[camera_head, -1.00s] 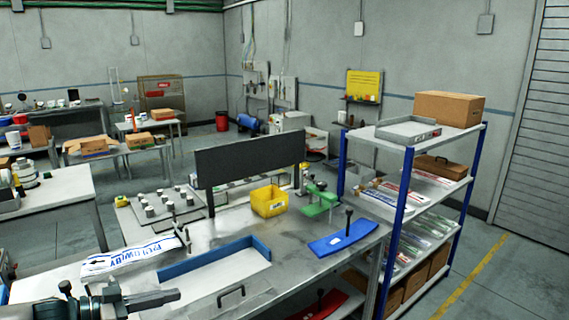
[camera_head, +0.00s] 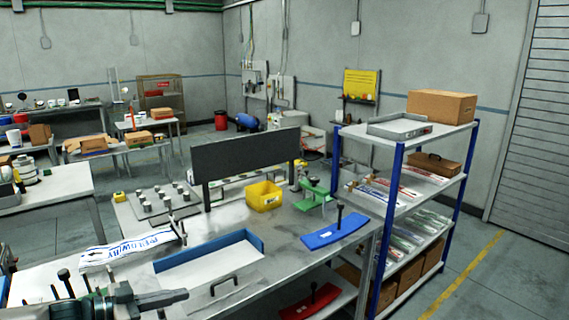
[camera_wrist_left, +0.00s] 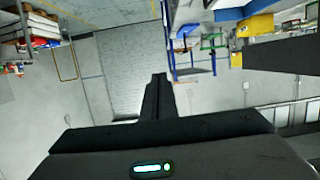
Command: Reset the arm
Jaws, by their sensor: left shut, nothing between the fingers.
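My left gripper (camera_head: 165,298) comes in at the bottom left of the head view, above the near edge of the workbench (camera_head: 290,240). Its fingers are together, with nothing between them. The shut fingers (camera_wrist_left: 156,95) also show in the left wrist view, pointing toward the grey wall, clear of any object. The blue-and-white tray (camera_head: 215,262) with a black handle is to the gripper's right. My right gripper is in neither view.
A yellow bin (camera_head: 264,196), a green fixture (camera_head: 313,194) and a blue curved piece (camera_head: 335,231) stand on the bench. A dark panel (camera_head: 245,158) rises behind them. A blue-post shelf (camera_head: 395,195) with boxes stands at the right. Floor beyond it is clear.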

